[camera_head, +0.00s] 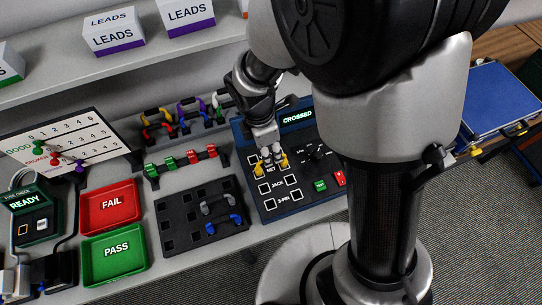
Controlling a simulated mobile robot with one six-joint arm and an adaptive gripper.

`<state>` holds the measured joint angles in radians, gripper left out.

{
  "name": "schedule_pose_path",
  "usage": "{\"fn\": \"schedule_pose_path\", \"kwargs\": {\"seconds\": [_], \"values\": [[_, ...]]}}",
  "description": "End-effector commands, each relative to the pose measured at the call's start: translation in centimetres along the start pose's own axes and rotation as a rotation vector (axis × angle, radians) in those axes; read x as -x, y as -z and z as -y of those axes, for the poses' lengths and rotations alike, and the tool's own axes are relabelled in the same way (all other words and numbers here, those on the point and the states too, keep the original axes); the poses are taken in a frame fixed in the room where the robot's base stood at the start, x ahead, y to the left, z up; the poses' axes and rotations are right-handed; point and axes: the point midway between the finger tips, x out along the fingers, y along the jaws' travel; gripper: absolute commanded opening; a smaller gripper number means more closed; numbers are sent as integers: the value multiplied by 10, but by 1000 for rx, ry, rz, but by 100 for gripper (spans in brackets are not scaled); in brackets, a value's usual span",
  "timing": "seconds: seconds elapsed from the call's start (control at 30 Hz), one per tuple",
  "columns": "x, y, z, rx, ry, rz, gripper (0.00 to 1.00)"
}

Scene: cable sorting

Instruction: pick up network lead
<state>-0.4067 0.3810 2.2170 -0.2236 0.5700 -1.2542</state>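A short lead with yellow ends (284,162) sits at the NET row of the dark blue tester panel (325,190). I take it as the network lead; its middle is hidden by my gripper. My gripper (271,150) points down right over this lead, with its fingertips at or very near it. Whether the fingers are closed on the lead is too small to tell. The panel's display reads CROSSED, and JACK and 3-PIN socket rows lie below NET.
A black holder (173,237) with grey and blue leads lies left of the panel. Red FAIL (110,207) and green PASS (114,255) trays are further left. Coloured leads hang on a rack (185,113) behind. My column stands close on the right.

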Motion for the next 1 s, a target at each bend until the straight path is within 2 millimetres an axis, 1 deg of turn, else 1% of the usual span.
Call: {"fn": "schedule_pose_path", "kwargs": {"seconds": [0.2,0.33,0.57,0.6,1.0], "values": [[-32,-1,4,-1,3,0,38],[-48,-1,4,1,2,0,38],[-49,-1,3,0,0,0,38],[-48,-1,3,0,0,0,37],[-48,-1,3,0,0,0,10]]}}
